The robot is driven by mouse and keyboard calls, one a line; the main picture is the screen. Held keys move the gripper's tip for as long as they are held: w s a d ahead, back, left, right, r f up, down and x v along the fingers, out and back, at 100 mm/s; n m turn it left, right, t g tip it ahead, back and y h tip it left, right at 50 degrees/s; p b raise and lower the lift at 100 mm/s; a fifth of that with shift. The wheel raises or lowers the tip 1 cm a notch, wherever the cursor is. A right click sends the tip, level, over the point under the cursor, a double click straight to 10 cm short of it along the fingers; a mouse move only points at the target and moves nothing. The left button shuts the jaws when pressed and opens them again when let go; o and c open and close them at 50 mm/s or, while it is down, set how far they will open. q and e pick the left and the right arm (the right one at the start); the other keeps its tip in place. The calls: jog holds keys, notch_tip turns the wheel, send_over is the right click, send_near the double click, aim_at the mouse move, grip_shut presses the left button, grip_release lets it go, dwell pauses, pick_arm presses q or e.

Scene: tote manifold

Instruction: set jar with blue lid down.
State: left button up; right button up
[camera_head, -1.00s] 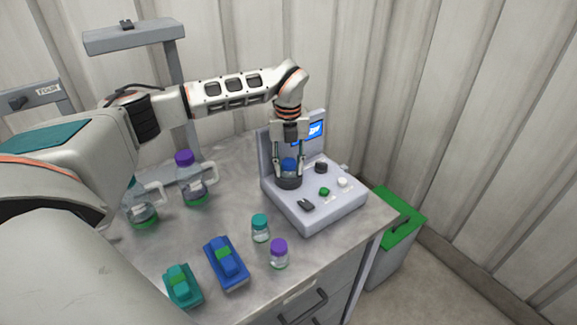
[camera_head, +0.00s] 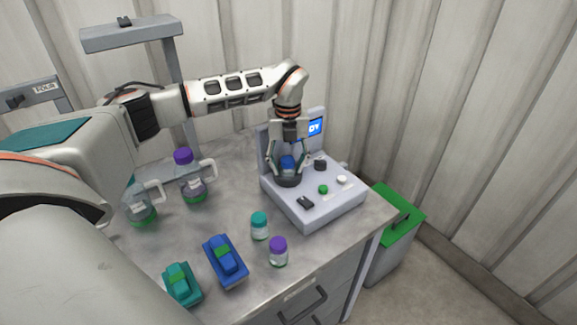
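The jar with the blue lid (camera_head: 288,163) stands in the dark round holder (camera_head: 288,181) on the grey machine. Only its lid and a little of its upper part show. My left gripper (camera_head: 288,170) points straight down over it. Its two fingers are spread, one on each side of the lid, with small gaps between them and the lid. My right gripper is not in view.
The machine (camera_head: 321,208) has knobs, a green button and a lit screen (camera_head: 315,126). A teal-lidded jar (camera_head: 260,226) and a purple-lidded jar (camera_head: 278,252) stand in front. Blue (camera_head: 226,262) and teal (camera_head: 181,286) blocks lie nearby. Handled bottles stand left. A green-lidded bin (camera_head: 397,222) is right.

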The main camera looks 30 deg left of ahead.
aim_at(288, 160)
pick_arm(q)
notch_tip(288, 160, up, 12)
jog(key=shift+w+f+b, duration=0.15)
jog(key=shift+f+b, duration=0.1)
jog(key=shift+b, duration=0.3)
jog(key=shift+r, duration=0.6)
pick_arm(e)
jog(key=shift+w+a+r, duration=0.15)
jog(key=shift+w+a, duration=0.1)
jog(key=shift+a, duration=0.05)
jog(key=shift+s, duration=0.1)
